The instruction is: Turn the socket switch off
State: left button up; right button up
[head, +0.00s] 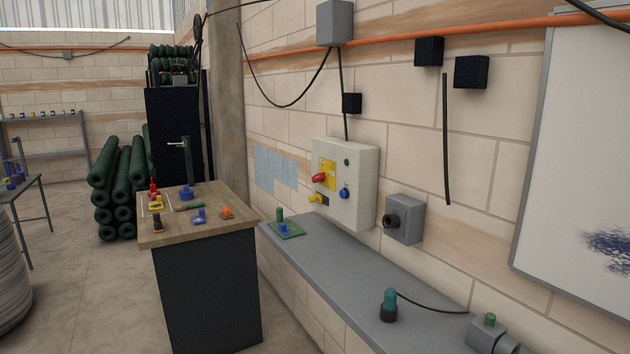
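A white control box (345,185) is on the brick wall. It has a red rotary handle (319,178) on a yellow plate, a yellow knob (314,198), a blue knob (344,193) and a small dark green button (347,162). To its right a grey wall box (405,219) carries a round black part (390,221). At the bottom right a grey box (487,333) has a green knob on top and a round socket-like front, partly cut off. I cannot tell which one is the socket switch or its position. Neither gripper is in view.
A grey ledge (335,267) runs along the wall. It holds a teal and black plug (389,305) with a black cable and a green board (285,230) with a blue part. A wooden-topped cabinet (191,230) with small coloured parts stands left. Floor at the left is partly clear.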

aim_at(320, 176)
jog(key=i+j+z, duration=0.1)
jog(key=i+j, duration=0.5)
jog(key=i, duration=0.15)
